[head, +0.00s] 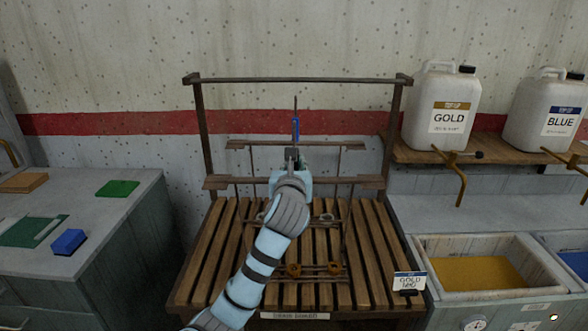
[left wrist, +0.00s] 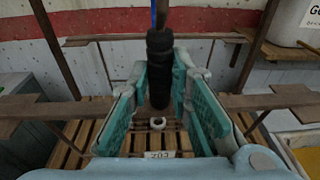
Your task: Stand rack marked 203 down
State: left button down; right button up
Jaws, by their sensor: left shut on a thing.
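My left gripper (head: 292,160) is shut on a black ribbed grip (left wrist: 159,70), which stands upright between its fingers. A blue piece (head: 295,128) with a thin dark rod rises above the grip. A thin brown metal rack (head: 258,145) with a crossbar and long side rods spreads behind and below the gripper. A small pale tag (left wrist: 160,155) at the bottom of the left wrist view seems to read 203 upside down. My arm hides the rack's middle. I cannot tell whether the rack touches the slats. My right gripper is not in view.
A slatted wooden stand (head: 215,240) lies below, with a tall rail frame (head: 300,80) behind it. A grey counter (head: 120,215) stands at left. A tub of gold liquid (head: 475,272) and jugs marked GOLD (head: 440,105) and BLUE (head: 545,115) are at right.

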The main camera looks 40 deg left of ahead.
pick_arm(q)
jog(key=shift+f, duration=0.1)
dwell(0.5)
grip_release()
dwell(0.5)
dwell(0.3)
jog(key=shift+s+d, duration=0.1)
dwell(0.4)
jog(key=shift+s+d+p, duration=0.35)
jog(key=shift+s+p, duration=0.05)
jog(key=shift+p, duration=0.25)
jog(key=f+p+v, duration=0.1)
jog(key=p+v, duration=0.5)
jog(key=v, duration=0.4)
jog(key=shift+s+d, duration=0.2)
jog(key=shift+s, duration=0.2)
jog(key=shift+w+f, duration=0.1)
jog(key=shift+f, duration=0.1)
